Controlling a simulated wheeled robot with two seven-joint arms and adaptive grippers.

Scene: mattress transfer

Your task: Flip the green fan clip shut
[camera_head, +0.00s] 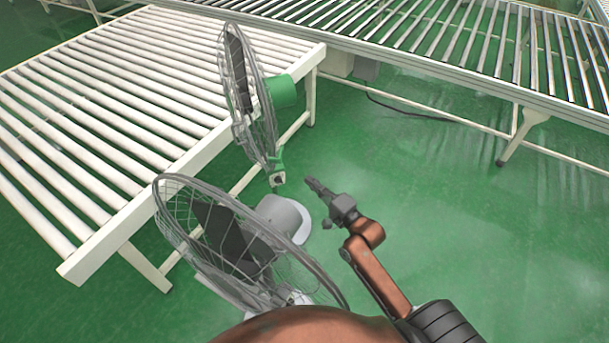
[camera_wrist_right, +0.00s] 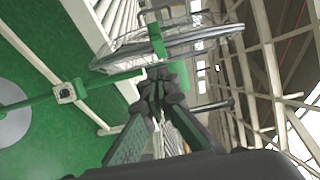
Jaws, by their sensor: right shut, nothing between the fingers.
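The green fan (camera_head: 283,92) stands upright beside the roller table, with a grey wire guard and a green motor housing. A small green part with a pale square joint (camera_head: 278,179) shows below its guard; I cannot tell for sure that this is the clip. In the right wrist view, a green arm with a pale square joint (camera_wrist_right: 65,92) lies left of my fingers, and an upright green piece (camera_wrist_right: 156,41) crosses the guard rim beyond them. My right gripper (camera_head: 310,182) is shut and empty, just right of the lower green part. It also shows in the wrist view (camera_wrist_right: 163,75). My left gripper is not in view.
A grey fan (camera_head: 285,215) stands in the foreground, its wire guard tilted below the green fan. The white roller table (camera_head: 185,165) is at left, and another roller conveyor (camera_head: 430,66) runs along the back.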

